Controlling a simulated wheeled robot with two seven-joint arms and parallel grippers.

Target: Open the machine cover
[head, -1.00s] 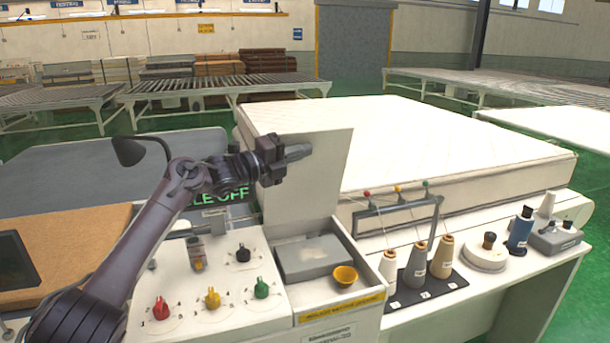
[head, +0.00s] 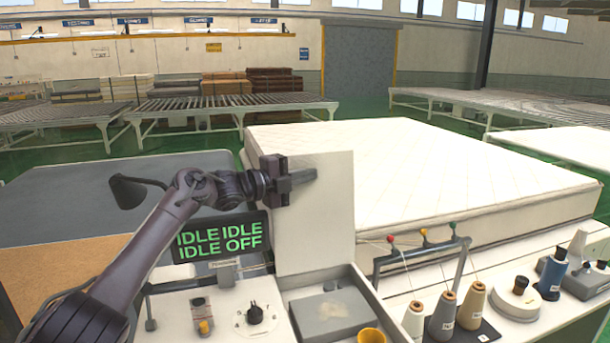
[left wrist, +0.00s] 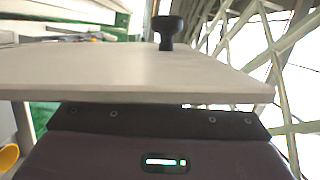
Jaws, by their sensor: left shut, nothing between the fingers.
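The machine cover (head: 318,225) is a white flat panel standing upright, open, at the back of a white compartment on the machine. My left gripper (head: 303,178) is at the cover's upper left part, with its shut fingers lying across the panel face and nothing held between them. I cannot tell whether they touch it. In the left wrist view the pale panel (left wrist: 130,72) spans the picture close in front of the gripper and hides the fingertips. A black knob-shaped piece (left wrist: 168,32) shows above the panel there. My right gripper is not in view.
The open compartment holds a grey box (head: 332,312) and a yellow cup (head: 371,336). A green-lettered display (head: 218,240) and a black knob (head: 255,314) are to the left. Thread cones (head: 443,315) and a thread stand (head: 375,262) are to the right. A mattress (head: 420,180) lies behind.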

